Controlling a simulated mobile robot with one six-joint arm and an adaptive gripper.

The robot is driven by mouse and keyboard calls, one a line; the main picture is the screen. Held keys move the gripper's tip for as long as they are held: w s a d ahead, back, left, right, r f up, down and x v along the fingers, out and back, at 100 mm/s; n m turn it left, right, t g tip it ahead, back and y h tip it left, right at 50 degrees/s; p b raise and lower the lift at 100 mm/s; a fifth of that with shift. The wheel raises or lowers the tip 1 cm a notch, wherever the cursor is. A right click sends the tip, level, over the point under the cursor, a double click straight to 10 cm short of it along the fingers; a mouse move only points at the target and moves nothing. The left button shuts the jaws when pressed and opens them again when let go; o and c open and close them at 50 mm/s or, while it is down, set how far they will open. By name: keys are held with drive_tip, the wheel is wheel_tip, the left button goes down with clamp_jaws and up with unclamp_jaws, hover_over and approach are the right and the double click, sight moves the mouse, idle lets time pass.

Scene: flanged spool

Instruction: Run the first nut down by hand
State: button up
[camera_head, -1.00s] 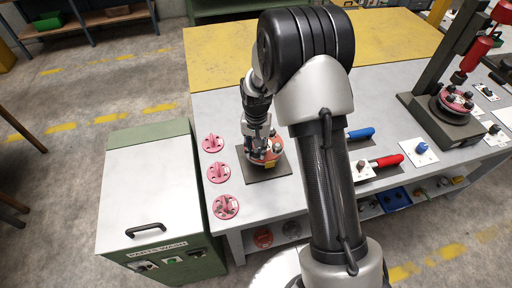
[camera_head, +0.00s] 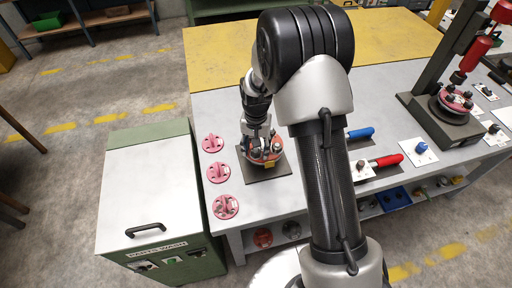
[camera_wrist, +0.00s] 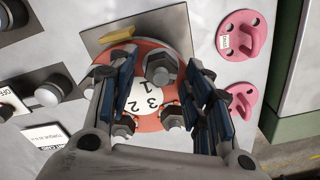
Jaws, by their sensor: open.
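The flanged spool (camera_head: 251,156) stands on a dark square plate (camera_head: 268,177) near the left front of the bench. In the wrist view its red flange (camera_wrist: 184,66) has a white centre disc (camera_wrist: 150,97) marked 1, 2 and 3. A hex nut on a stud (camera_wrist: 160,67), beside the mark 1, lies between my two fingers in the picture. Two more hex heads (camera_wrist: 174,118) and (camera_wrist: 124,127) show on the lower flange. My gripper (camera_wrist: 163,80) is open, its blue-padded fingers either side of that nut. I see no contact; exact height is unclear. Parts of the flange are hidden by the fingers.
Pink hook-shaped holders (camera_head: 217,172) line the bench left of the plate. A green parts-wash cabinet (camera_head: 150,190) stands at the left. Blue-handled (camera_head: 360,134) and red-handled (camera_head: 388,160) tools lie right of my arm. A press stand (camera_head: 440,118) holds another red flange farther right.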

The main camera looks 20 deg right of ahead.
sight(256, 151)
wheel_tip(256, 151, up, 12)
idle(0.7)
idle(0.4)
drive_tip(key=s+r+n+t+b, duration=0.2)
drive_tip(key=s+r, duration=1)
drive_tip(key=s+n+t+b, duration=0.2)
drive_tip(key=s+n, duration=0.1)
drive_tip(key=s, duration=1.3)
drive_tip(key=shift+t, duration=0.3)
